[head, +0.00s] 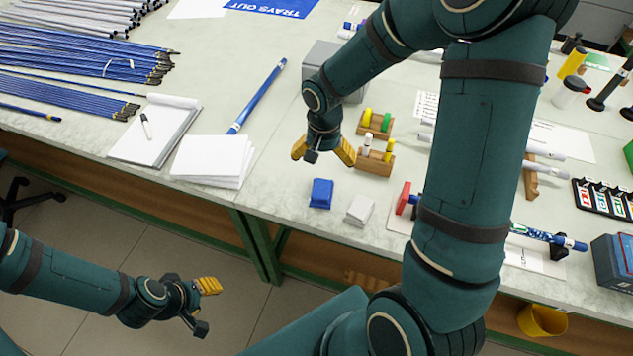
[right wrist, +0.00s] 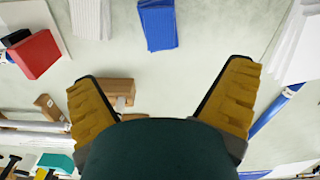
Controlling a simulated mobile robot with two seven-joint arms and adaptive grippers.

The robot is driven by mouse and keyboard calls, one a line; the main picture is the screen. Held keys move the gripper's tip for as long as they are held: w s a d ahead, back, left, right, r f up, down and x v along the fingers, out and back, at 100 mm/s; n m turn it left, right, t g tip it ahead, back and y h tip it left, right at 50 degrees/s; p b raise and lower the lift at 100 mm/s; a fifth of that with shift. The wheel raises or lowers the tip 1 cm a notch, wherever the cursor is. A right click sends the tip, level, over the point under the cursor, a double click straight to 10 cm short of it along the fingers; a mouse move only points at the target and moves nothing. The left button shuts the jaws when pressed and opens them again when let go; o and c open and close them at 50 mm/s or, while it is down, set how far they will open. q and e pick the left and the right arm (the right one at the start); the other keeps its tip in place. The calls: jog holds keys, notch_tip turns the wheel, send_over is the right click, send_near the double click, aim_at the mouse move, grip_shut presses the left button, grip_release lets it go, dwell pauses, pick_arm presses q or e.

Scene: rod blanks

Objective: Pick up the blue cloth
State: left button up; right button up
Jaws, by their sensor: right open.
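The blue cloth (head: 321,193) lies folded on the pale worktop near its front edge, left of a folded white cloth (head: 359,210). My right gripper (head: 323,154) is open and empty above the worktop, behind the blue cloth and apart from it. In the right wrist view the blue cloth (right wrist: 158,25) shows at the top, beyond the spread yellow fingers (right wrist: 163,75). My left gripper (head: 206,306) is open and empty, low over the floor in front of the bench.
Two wooden blocks with yellow, green and white pieces (head: 373,163) stand right of my right gripper. A paper stack (head: 212,160) and a blue rod (head: 258,95) lie to the left. A red block (head: 403,198) stands right of the white cloth.

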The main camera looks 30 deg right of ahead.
aim_at(322, 189)
jog(key=f+b, duration=0.1)
jog(key=f, duration=0.6)
jog(key=shift+s+f, duration=0.15)
jog(key=shift+s, duration=0.05)
jog(key=shift+a+f+b, duration=0.15)
jog(key=shift+f+b, duration=0.6)
jog(key=shift+f, duration=2.2)
jog(key=c, duration=1.3)
